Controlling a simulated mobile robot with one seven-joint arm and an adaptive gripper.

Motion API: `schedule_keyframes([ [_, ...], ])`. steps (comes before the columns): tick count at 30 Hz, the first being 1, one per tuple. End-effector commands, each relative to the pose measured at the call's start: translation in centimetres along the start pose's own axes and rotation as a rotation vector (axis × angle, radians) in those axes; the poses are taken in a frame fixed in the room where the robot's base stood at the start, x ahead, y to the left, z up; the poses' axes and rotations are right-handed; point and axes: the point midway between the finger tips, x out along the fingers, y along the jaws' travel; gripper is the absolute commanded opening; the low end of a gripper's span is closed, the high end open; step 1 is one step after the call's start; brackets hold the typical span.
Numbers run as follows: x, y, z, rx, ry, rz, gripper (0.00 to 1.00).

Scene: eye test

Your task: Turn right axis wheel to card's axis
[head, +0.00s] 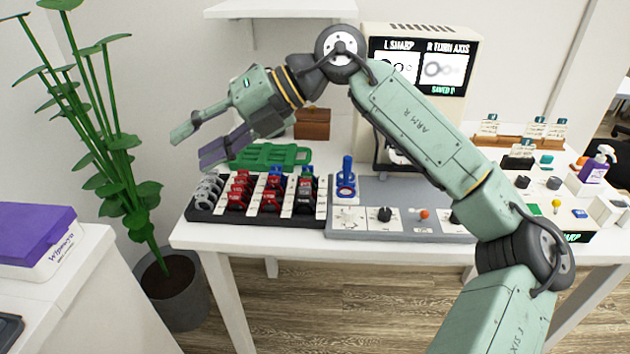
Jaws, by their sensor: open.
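My gripper (192,147) is open and empty, in the air above the left end of the table, left of the green tray. One finger is pale green, the other purple. The screen (420,66) on the cream machine reads "L SHARP" and "R TURN AXIS", with a "SAVED" line below. A grey control panel (372,190) holds a black knob (385,214); another dark knob (455,216) is partly hidden by my arm. I cannot tell which part is the right axis wheel. Small white cards (536,126) stand at the right back; their writing is too small to read.
A lens rack (262,220) with grey, red and black pieces stands below and right of my gripper. A green tray (270,157) and brown box (312,124) lie behind it. A blue joystick (346,176) rises from the panel. A tall plant (128,165) stands at left.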

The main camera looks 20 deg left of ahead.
Motion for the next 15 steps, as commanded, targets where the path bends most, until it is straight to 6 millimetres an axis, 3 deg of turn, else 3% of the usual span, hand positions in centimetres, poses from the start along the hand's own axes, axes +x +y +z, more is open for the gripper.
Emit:
schedule_keyframes([
  [1,-3.9,-4.5,0.9,0.096,-0.049,-0.170,0.41],
  [3,-9.5,-10.4,0.7,0.246,-0.099,-0.383,0.41],
  [6,-18.3,-16.8,-1.6,0.476,-0.168,-0.646,0.41],
  [10,-28.0,-21.1,-6.3,0.746,-0.242,-0.894,0.41],
  [12,-31.6,-22.1,-8.7,0.856,-0.269,-0.981,0.41],
  [15,-34.8,-22.6,-11.1,0.959,-0.293,-1.056,0.41],
])
